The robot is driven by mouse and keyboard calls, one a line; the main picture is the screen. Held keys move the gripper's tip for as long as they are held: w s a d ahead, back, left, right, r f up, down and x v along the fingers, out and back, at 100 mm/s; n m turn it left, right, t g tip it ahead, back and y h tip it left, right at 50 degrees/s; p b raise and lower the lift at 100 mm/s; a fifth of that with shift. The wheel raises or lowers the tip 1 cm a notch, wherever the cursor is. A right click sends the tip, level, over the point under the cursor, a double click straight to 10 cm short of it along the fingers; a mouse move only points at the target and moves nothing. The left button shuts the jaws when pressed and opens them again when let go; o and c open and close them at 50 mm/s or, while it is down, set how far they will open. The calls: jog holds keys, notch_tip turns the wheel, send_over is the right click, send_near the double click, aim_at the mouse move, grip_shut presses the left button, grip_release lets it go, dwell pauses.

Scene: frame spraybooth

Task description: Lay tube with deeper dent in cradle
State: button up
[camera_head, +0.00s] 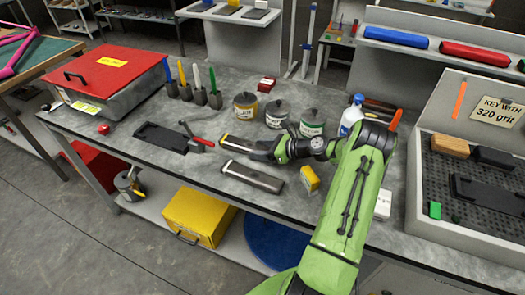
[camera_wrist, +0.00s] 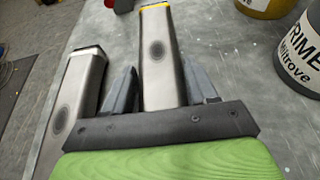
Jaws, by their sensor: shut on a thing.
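Two grey metal tubes show. One tube with a yellow end band (camera_head: 238,144) is between the fingers of my gripper (camera_head: 262,151); it also shows in the wrist view (camera_wrist: 160,75), with a round dark dent on its upper face. The second tube, with a pale end (camera_head: 252,177), lies on the bench nearer the front edge; the wrist view shows it (camera_wrist: 78,92) at left, with a similar dark dent. I cannot tell which dent is deeper. A black shallow cradle-like holder (camera_head: 163,137) lies empty on the bench, left of the tubes.
A red-handled tool (camera_head: 197,139) lies between the holder and the tubes. Labelled paint tins (camera_head: 276,113) stand behind my gripper. A grey booth (camera_head: 455,215) at right contains another black block (camera_head: 488,193).

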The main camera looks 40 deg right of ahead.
jog(key=o, duration=1.2)
jog(key=shift+f, duration=0.1)
